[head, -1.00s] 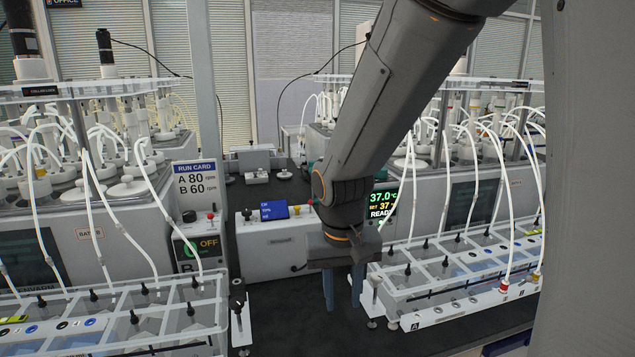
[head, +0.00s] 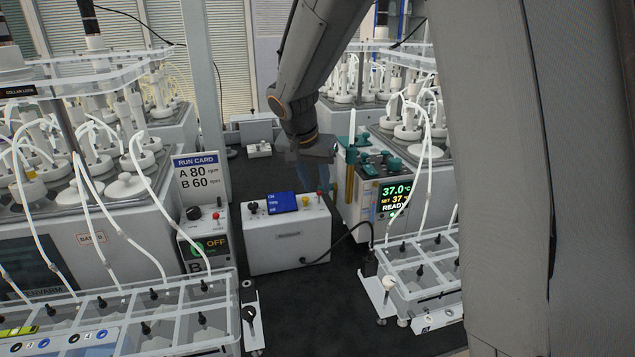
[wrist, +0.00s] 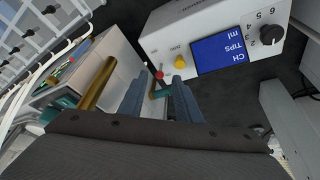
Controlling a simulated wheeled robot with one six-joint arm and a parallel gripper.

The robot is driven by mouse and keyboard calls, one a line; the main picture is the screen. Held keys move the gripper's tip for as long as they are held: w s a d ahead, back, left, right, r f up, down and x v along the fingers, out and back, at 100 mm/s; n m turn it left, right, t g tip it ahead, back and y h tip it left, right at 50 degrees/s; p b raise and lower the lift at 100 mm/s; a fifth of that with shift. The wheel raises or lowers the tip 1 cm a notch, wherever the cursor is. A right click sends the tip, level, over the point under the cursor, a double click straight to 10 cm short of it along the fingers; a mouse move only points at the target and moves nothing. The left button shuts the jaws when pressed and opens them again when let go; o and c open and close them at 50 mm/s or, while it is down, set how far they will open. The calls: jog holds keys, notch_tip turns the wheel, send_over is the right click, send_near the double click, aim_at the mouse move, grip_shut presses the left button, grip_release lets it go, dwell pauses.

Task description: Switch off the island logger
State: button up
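The box that may be the island logger is white, with a blue screen and controls on top. It stands on the dark bench in the middle of the head view (head: 288,245) and at the top of the wrist view (wrist: 165,40). I cannot read its name. A red-tipped control (wrist: 159,75) and a yellow button (wrist: 181,61) sit near one end; a black knob (wrist: 271,35) is at the other. My gripper (wrist: 157,86) is open and appears empty, above the bench by the red end. In the head view its fingers (head: 311,177) show behind the box, partly blurred.
A heater unit (head: 395,200) reading 37.0 stands close to the right of my gripper, with a brass-coloured cylinder (wrist: 98,84) beside it. A black cable (head: 345,238) runs from the box.

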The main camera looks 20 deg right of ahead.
jog(key=shift+x, duration=0.8)
grip_shut()
jog(key=t+b, duration=0.1)
jog(key=b, duration=0.6)
jog(key=s+t+b, duration=0.1)
jog(key=t+b, duration=0.1)
jog(key=b, duration=0.5)
jog(key=s+t+b, duration=0.1)
jog(key=b, duration=0.6)
jog(key=shift+s+f+m+t+b, duration=0.15)
jog(key=shift+f+m+t+b, duration=0.15)
jog(key=shift+f+t, duration=0.1)
grip_release()
jog(key=shift+s, duration=0.1)
